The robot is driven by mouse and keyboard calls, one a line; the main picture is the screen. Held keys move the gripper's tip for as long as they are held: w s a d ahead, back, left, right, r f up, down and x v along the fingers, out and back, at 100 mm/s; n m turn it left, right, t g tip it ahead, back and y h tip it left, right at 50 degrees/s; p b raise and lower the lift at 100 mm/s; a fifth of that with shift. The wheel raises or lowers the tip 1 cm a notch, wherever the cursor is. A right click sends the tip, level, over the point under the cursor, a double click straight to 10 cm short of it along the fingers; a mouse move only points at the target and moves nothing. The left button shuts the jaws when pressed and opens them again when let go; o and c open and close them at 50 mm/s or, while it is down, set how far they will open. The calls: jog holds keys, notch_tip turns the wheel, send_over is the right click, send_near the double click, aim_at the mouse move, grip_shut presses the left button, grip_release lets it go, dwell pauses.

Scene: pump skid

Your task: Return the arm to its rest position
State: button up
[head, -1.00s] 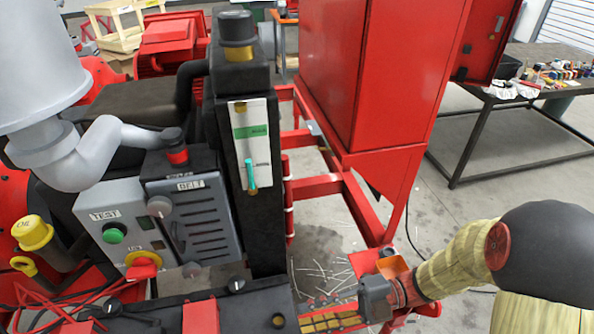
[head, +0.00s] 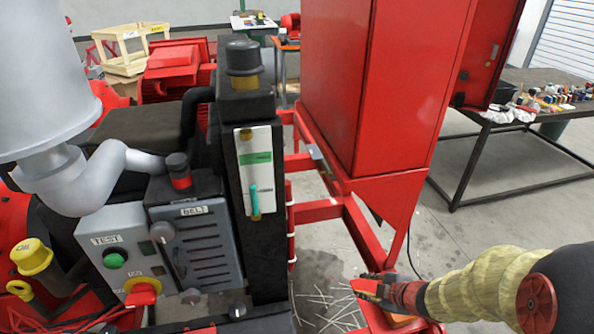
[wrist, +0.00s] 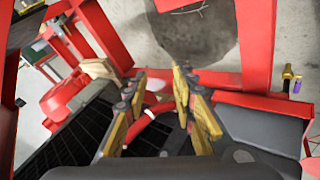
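My gripper (head: 368,290) shows at the lower right of the head view, at the end of my sleeved arm. It is beside the red frame below the tall red cabinet. In the wrist view the two yellow-and-black fingers of my gripper (wrist: 160,115) stand apart, with nothing held between them. The wrist view looks past the fingers onto red frame beams and a dark machine part.
The red cabinet (head: 340,80) stands close behind my gripper. The pump skid has a grey control box (head: 118,250) and a belt guard (head: 197,235). A table with small items (head: 500,150) is at the right. Open floor (head: 470,240) lies between.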

jog(key=d+r+m+h, duration=0.4)
jog(key=d+m, duration=0.1)
jog(key=d, duration=0.3)
jog(key=s+d+r+m+g+h+p, duration=0.1)
jog(key=s+d+r+m+g+h, duration=0.2)
jog(key=s+d+r+m, duration=0.35)
jog(key=s+a+r+m+g+y+p, duration=0.1)
jog(key=s+a+r+m, duration=0.2)
jog(key=s+a+r, duration=0.3)
jog(key=s+a+r+m+g+y+p, duration=0.1)
jog(key=s+a+r+m, duration=0.2)
jog(key=s+a, duration=0.35)
jog(key=s+a+r+t+y, duration=0.1)
jog(key=s+a+r+t, duration=0.1)
jog(key=r, duration=0.7)
jog(key=shift+a+t+p, duration=0.35)
jog(key=shift+a+t, duration=0.15)
